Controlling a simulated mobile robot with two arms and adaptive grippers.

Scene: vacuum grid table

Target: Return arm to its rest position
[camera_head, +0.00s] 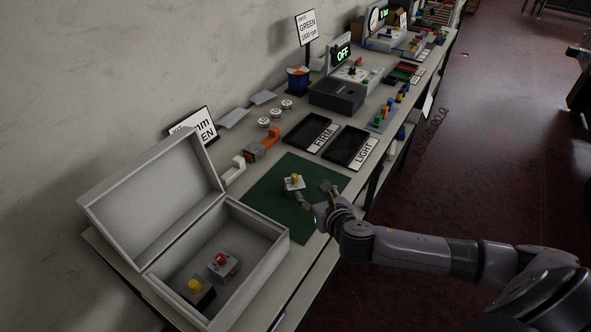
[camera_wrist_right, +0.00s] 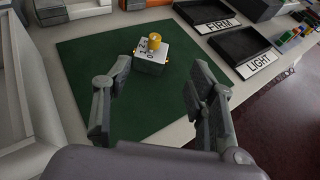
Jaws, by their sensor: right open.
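My right arm comes in from the right in the head view, and its gripper (camera_head: 318,204) is over the front edge of the green mat (camera_head: 262,189). In the right wrist view the gripper (camera_wrist_right: 160,120) is open, with nothing between its fingers. A small white block with a yellow knob (camera_head: 293,184) stands on the mat beyond the fingertips; it also shows in the right wrist view (camera_wrist_right: 151,55), apart from both fingers. My left gripper is not in view.
An open white box (camera_head: 262,229) at the left holds a red-knobbed block (camera_head: 222,263) and a yellow-knobbed block (camera_head: 195,291). Black trays marked FIRM (camera_head: 304,130) and LIGHT (camera_head: 344,147) lie behind the mat. Instruments line the table further back. Open floor (camera_head: 490,150) lies right.

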